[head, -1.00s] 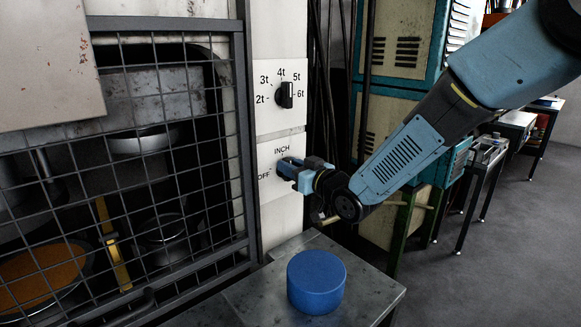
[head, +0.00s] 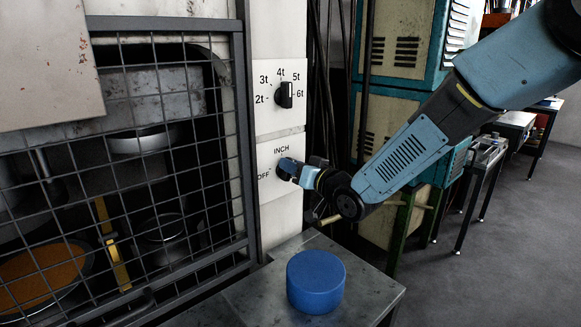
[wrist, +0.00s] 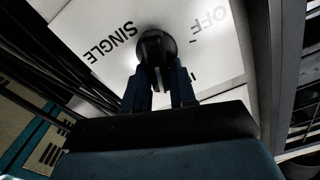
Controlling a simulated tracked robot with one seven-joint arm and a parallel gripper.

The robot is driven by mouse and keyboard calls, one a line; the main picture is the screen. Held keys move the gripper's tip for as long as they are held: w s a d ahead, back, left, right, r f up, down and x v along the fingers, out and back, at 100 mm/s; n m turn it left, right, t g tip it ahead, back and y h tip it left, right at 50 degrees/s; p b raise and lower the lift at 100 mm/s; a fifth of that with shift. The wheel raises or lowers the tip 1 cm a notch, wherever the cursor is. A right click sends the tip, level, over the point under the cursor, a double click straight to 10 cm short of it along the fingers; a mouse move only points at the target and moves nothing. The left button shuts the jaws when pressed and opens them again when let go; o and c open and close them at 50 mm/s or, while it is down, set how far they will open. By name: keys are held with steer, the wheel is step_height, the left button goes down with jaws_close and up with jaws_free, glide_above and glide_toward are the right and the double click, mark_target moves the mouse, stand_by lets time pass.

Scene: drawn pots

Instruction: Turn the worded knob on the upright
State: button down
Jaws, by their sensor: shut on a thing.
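The worded knob (wrist: 155,40) is round and black with a raised grip bar. It sits on the lower white plate (head: 270,196) of the upright. The words OFF and INCH show on the plate in the head view, and OFF and SINGLE in the wrist view. My gripper (head: 287,168) reaches the knob from the right, and in the wrist view its two fingers (wrist: 160,76) are shut on the knob's bar. I cannot tell which word the knob points at.
A wire mesh guard (head: 150,75) stands close on the left. A blue round block (head: 316,282) rests on the metal table (head: 374,290) below my gripper. Dark cables hang right of the upright.

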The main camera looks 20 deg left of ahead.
steer(key=shift+w+d+f+m, duration=0.15)
steer(key=shift+w+f+m, duration=0.1)
steer(key=shift+m, duration=1.6)
steer(key=shift+w+d+f+m, duration=0.2)
steer(key=shift+w+m, duration=0.1)
steer(key=shift+m, duration=1.5)
steer(key=shift+w+d+f+m, duration=0.15)
steer(key=shift+w+m, duration=0.1)
steer(key=shift+m, duration=1.6)
steer(key=c, duration=1)
jaws_free()
steer(key=shift+a+f, duration=0.1)
steer(key=v, duration=1.3)
steer(key=shift+s+d, duration=0.25)
steer(key=shift+d, duration=0.05)
